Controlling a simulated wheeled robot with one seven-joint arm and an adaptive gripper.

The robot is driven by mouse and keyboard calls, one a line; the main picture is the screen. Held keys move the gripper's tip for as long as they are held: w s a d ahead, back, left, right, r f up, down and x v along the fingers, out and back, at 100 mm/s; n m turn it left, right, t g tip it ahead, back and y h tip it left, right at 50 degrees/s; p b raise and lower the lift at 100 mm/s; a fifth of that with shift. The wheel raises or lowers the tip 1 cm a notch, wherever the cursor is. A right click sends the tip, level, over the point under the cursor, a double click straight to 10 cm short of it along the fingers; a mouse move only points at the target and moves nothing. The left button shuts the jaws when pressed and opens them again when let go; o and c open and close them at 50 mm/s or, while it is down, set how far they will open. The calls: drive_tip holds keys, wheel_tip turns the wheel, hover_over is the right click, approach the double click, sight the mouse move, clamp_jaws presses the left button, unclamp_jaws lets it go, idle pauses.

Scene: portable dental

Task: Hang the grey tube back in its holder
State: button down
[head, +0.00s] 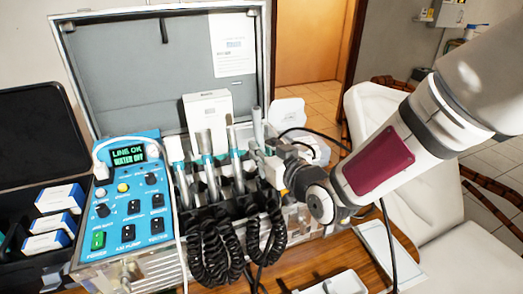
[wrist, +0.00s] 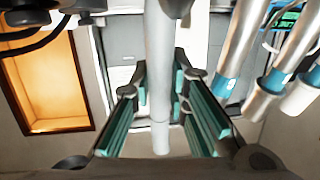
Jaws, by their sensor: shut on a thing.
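The grey tube (wrist: 160,75) stands between the green-padded fingers of my gripper (wrist: 162,100) in the wrist view, and the gripper is shut on it. In the head view the upper end of the grey tube (head: 257,125) shows just above my gripper (head: 262,152), close to upright, at the right end of the row of handpieces. The black holder (head: 230,208) is at the front of the dental case, with several handpieces (head: 207,150) standing in it. The lower part of the tube and its slot are hidden in the head view by my gripper and the holder.
A blue control panel (head: 128,200) is left of the holder. Black coiled cords (head: 215,250) hang in front. A white box (head: 208,112) stands behind the handpieces. A white chair (head: 375,110) is at the right, and a white tray (head: 345,283) lies on the wooden table.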

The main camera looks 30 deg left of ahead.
drive_tip(key=shift+f, duration=0.1)
drive_tip(key=shift+s+d+f+b, duration=0.15)
drive_tip(key=shift+d+f+b, duration=0.05)
drive_tip(key=shift+f+b, duration=0.4)
drive_tip(key=shift+s+d+f+b, duration=0.2)
drive_tip(key=shift+f+b, duration=0.25)
drive_tip(key=shift+f, duration=0.2)
drive_tip(key=c, duration=1.5)
unclamp_jaws()
drive_tip(key=shift+o, duration=0.2)
drive_tip(key=p+v, duration=0.1)
drive_tip(key=v, duration=0.7)
